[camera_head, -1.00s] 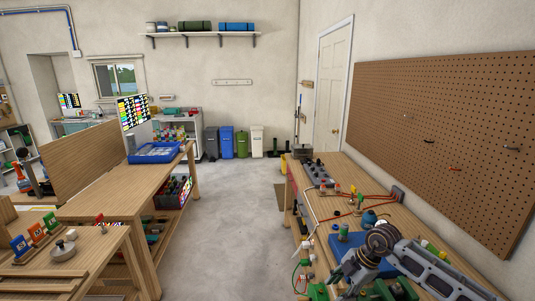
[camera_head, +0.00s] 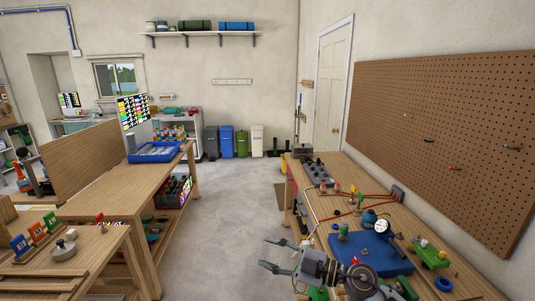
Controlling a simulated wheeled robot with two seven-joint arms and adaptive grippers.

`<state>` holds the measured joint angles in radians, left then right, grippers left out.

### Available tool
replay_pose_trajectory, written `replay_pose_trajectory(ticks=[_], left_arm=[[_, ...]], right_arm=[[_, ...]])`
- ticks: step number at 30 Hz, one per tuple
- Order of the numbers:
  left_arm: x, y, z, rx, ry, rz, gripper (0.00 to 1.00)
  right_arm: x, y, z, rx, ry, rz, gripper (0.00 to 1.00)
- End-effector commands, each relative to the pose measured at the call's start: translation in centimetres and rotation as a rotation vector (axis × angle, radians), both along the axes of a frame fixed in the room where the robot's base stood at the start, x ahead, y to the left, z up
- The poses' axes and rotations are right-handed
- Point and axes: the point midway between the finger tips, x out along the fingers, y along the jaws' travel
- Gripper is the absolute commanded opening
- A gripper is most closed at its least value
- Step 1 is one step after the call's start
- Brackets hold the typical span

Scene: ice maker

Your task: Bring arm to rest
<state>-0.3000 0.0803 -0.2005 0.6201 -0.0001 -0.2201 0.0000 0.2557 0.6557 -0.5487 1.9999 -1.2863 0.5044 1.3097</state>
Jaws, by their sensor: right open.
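My right gripper (camera_head: 266,253) is at the bottom centre of the head view, at the left edge of the right-hand workbench (camera_head: 341,168). Its two dark fingers point left and are spread apart with nothing between them. Its grey arm comes up from the bottom right, and part of it covers the near end of the bench. My left gripper and arm are not in view.
A blue board (camera_head: 371,251) with a round gauge (camera_head: 382,226) lies on the right bench, near a green block (camera_head: 430,255) and red cables. A pegboard (camera_head: 440,130) hangs behind. A wooden table (camera_head: 110,190) stands left; the floor (camera_head: 235,215) between is clear.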

Motion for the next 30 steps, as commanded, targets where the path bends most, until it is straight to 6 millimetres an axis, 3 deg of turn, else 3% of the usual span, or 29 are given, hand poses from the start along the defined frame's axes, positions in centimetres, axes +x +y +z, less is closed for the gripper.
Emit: replay_pose_trajectory(ticks=[6,15,23,30], left_arm=[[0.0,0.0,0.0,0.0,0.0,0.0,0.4],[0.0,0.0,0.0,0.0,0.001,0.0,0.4],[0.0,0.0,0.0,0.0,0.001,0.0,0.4],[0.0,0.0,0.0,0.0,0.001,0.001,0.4]], right_arm=[[1.0,-1.0,3.3,0.188,-0.025,-0.159,0.43],[2.8,-4.9,5.3,0.373,0.001,-0.43,0.43],[3.8,-9.5,4.2,0.459,0.09,-0.691,0.43],[3.7,-13.9,0.9,0.471,0.225,-0.926,0.43]])
